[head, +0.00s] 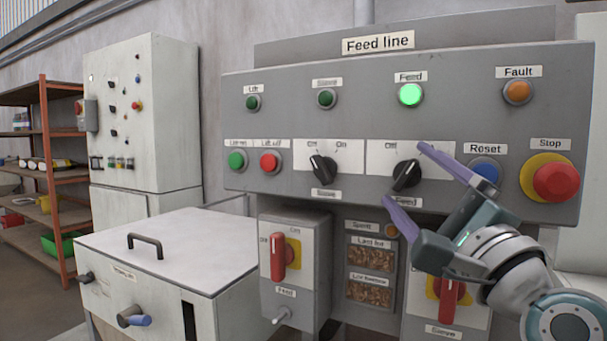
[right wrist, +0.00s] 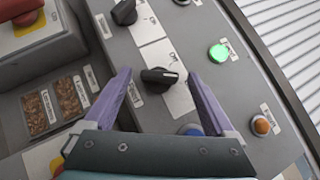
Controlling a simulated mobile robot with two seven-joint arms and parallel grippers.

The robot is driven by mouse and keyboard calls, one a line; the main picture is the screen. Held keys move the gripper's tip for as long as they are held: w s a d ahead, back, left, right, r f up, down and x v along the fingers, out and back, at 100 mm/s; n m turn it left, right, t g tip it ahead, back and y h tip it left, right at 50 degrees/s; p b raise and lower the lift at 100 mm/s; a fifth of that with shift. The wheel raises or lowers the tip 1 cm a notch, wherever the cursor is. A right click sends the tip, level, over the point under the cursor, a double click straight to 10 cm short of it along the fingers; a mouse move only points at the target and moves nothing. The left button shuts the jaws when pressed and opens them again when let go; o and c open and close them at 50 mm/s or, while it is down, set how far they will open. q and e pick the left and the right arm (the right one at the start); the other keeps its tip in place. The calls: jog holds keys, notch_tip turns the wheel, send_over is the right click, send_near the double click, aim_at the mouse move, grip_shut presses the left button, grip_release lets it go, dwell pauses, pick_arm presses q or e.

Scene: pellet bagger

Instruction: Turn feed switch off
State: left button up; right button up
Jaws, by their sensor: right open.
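The feed switch is a black rotary knob (head: 406,174) on a white plate, with a "Feed" label under it, on the grey "Feed line" panel (head: 330,112). Its pointer is turned toward the upper right in the head view. The green feed lamp (head: 410,95) above it is lit. My right gripper (head: 402,187) is open, its two purple fingers on either side of the knob. In the right wrist view the knob (right wrist: 159,76) stands between the spread fingers, and I see no contact. My left gripper is not in view.
The black sieve knob (head: 323,168) is left of the feed knob. The blue reset button (head: 485,170) and red stop button (head: 556,181) are to the right, close to my right gripper. Below are boxes with red handles (head: 278,257). A white lidded cabinet (head: 165,245) stands left.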

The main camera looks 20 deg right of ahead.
jog(key=shift+w, duration=0.25)
jog(key=shift+r, duration=0.1)
jog(key=c, duration=1.4)
